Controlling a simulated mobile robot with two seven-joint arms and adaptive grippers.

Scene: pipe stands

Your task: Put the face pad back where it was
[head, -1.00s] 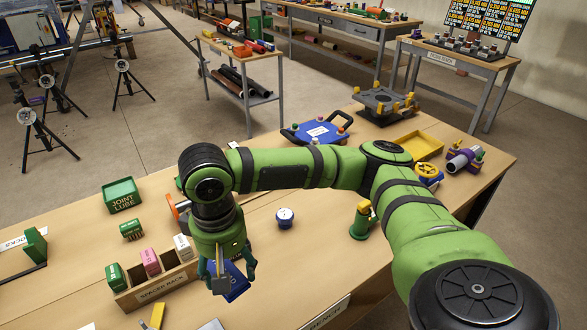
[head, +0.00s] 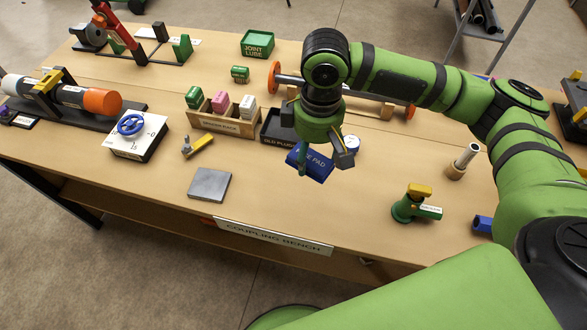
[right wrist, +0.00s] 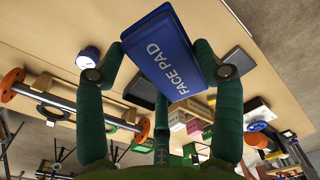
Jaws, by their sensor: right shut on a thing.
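The face pad (head: 310,163) is a blue block with white lettering. My right gripper (head: 325,155) is shut on it and holds it tilted above the bench, in front of the tray marked as old plug. In the right wrist view the face pad (right wrist: 162,55) sits between the fingers of my right gripper (right wrist: 160,75), its lettering turned toward the camera. A flat grey plate (head: 209,185) lies on the bench to the left of the pad. My left gripper is not in view.
The spacer rack (head: 225,122) and dark tray (head: 275,127) stand behind the pad. A yellow-handled tool (head: 198,145), a white box with blue wheel (head: 137,135) and a green valve (head: 415,205) stand around. The bench front, above the coupling bench sign (head: 272,236), is mostly clear.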

